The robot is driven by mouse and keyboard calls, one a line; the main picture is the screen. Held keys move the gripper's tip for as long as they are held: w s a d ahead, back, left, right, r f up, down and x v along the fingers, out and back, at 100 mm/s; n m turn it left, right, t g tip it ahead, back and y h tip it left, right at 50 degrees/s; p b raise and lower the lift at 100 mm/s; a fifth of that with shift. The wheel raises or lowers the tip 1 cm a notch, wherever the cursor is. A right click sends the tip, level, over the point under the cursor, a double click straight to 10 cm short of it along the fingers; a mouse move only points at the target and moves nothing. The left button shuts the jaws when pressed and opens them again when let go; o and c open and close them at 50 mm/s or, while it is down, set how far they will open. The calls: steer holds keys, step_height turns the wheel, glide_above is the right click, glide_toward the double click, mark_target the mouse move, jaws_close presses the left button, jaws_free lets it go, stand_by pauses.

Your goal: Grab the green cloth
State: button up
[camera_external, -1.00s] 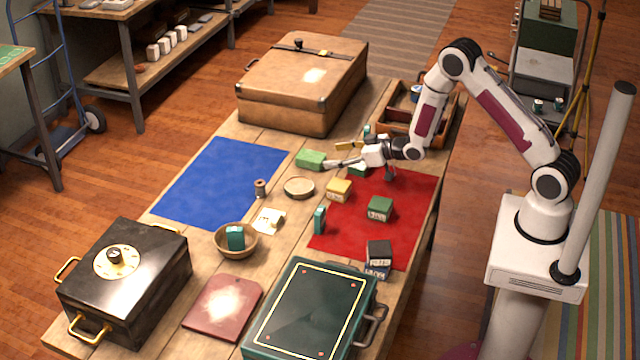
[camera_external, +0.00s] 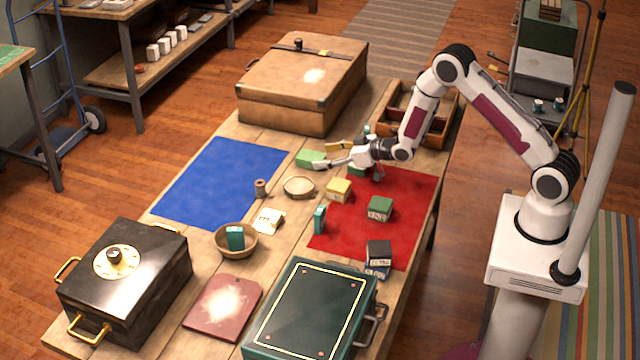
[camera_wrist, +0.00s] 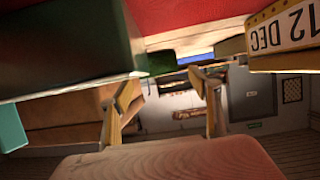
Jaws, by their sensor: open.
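The green cloth (camera_external: 311,159) looks like a small bright green folded block. It lies on the wooden table between the blue mat and the red mat in the external view. My gripper (camera_external: 326,156) is open and low over the table, just right of the cloth, with its fingers pointing left towards it. Whether the fingertips touch or straddle it cannot be told. In the wrist view my gripper (camera_wrist: 167,78) shows two spread fingers with nothing held; a small dark green patch (camera_wrist: 161,62) lies beyond them, and I cannot tell whether it is the cloth.
The yellow block shows "12 DEC" in the wrist view (camera_wrist: 285,35). A large tan case (camera_external: 290,95) stands behind. The blue mat (camera_external: 220,180) is mostly clear.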

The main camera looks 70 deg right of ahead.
mark_target(316, 157)
steer(key=shift+x, duration=1.55)
steer(key=shift+r, duration=0.1)
steer(key=c, duration=1.2)
